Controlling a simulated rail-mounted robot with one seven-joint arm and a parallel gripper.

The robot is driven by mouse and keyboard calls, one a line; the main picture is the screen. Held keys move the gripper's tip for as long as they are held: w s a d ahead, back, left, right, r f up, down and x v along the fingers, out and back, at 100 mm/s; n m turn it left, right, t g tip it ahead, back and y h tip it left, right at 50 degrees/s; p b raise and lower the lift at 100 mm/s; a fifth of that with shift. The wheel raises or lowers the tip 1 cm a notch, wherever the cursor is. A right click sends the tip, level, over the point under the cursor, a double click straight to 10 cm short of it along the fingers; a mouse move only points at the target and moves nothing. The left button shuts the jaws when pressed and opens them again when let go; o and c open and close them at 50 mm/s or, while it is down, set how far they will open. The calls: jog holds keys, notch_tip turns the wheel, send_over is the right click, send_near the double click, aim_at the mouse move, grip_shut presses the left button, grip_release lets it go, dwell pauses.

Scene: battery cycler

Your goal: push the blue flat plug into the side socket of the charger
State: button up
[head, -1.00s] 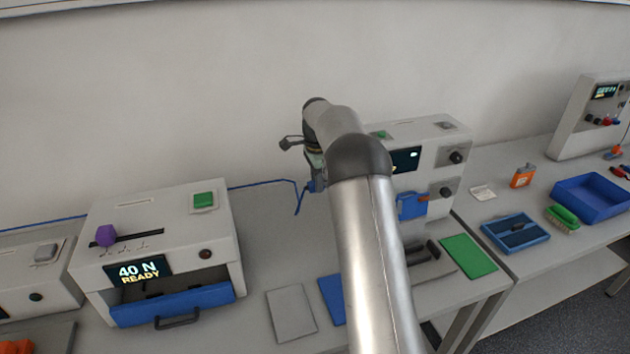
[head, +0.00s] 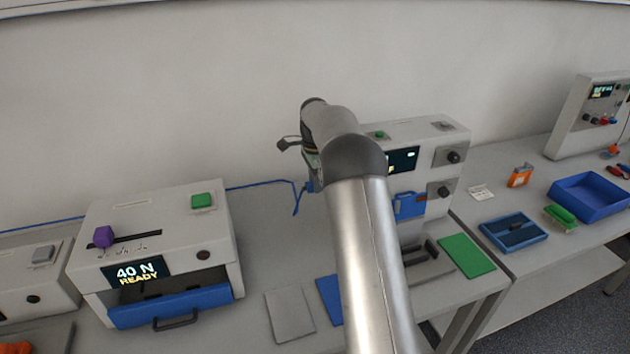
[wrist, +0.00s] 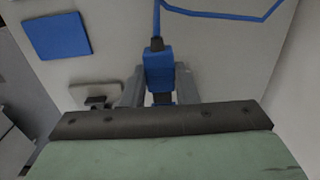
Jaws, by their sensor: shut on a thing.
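The blue flat plug (wrist: 158,72) is between the two grey fingers of my gripper (wrist: 158,90) in the wrist view. My gripper is shut on it. The plug's blue cable (wrist: 157,20) runs away from its dark collar. In the head view the cable (head: 265,184) lies along the back of the bench and bends down near my wrist. The charger (head: 425,140) stands behind and right of my arm. Its left side and side socket are hidden by my arm, so I cannot tell whether the plug touches the socket.
A "40 N READY" box (head: 165,235) with an open blue drawer stands to the left. A grey pad (head: 290,314) and a blue pad (head: 331,300) lie in front. A green pad (head: 466,255) lies right of my arm. The bench behind the pads is clear.

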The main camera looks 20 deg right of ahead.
jog(key=shift+s+d, duration=0.1)
jog(key=shift+d, duration=1.45)
dwell(1.8)
jog(key=o, duration=1)
jog(key=shift+r, duration=0.1)
jog(key=shift+r, duration=8.6)
